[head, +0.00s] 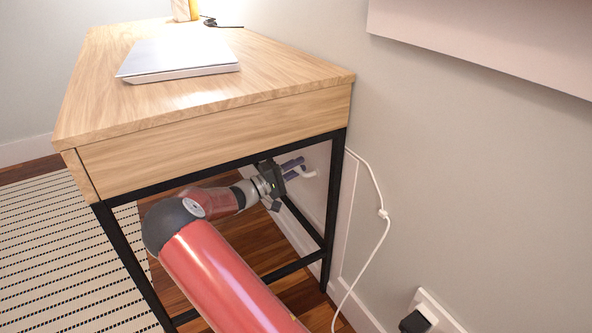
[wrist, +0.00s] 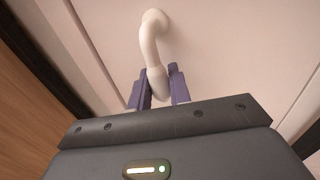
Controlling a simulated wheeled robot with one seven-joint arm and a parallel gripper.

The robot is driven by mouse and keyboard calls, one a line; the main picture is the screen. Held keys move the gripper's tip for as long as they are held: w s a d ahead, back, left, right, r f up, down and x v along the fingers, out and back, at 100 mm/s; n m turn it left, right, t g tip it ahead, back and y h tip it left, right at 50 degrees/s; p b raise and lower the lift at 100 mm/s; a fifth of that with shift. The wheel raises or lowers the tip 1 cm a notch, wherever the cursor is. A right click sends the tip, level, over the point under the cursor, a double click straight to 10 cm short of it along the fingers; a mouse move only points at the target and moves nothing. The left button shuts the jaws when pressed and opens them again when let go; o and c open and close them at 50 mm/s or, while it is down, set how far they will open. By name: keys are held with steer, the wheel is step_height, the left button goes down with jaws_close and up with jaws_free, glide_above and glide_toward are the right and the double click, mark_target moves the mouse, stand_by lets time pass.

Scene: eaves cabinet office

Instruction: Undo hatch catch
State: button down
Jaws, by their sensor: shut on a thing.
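The catch (wrist: 150,42) is a white, curved handle on a pale, flat hatch panel (wrist: 225,45), seen in the wrist view. In the head view the catch (head: 308,173) is a small white piece low on the wall, under the desk. My gripper (wrist: 160,88) is shut on the catch's free end, with one purple finger on each side. In the head view my gripper (head: 294,168) reaches under the desk to the wall. The desk frame and my arm hide part of the hatch.
A wooden desk (head: 215,140) with a black metal frame stands over my arm. A black leg (head: 334,210) is close to the right of my gripper. A laptop (head: 180,58) lies on top. A white cable (head: 383,214) hangs along the wall near a socket (head: 436,312). A striped rug (head: 60,260) is at left.

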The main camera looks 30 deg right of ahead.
steer(key=shift+r, duration=0.1)
stand_by(0.4)
steer(key=c, duration=1.3)
jaws_free()
steer(key=shift+c, duration=0.2)
steer(key=a+f, duration=0.1)
steer(key=a, duration=0.6)
steer(key=shift+s+a+f+p, duration=0.15)
steer(key=shift+a+f+p, duration=0.15)
steer(key=shift+a+p, duration=0.1)
steer(key=shift+d, duration=0.1)
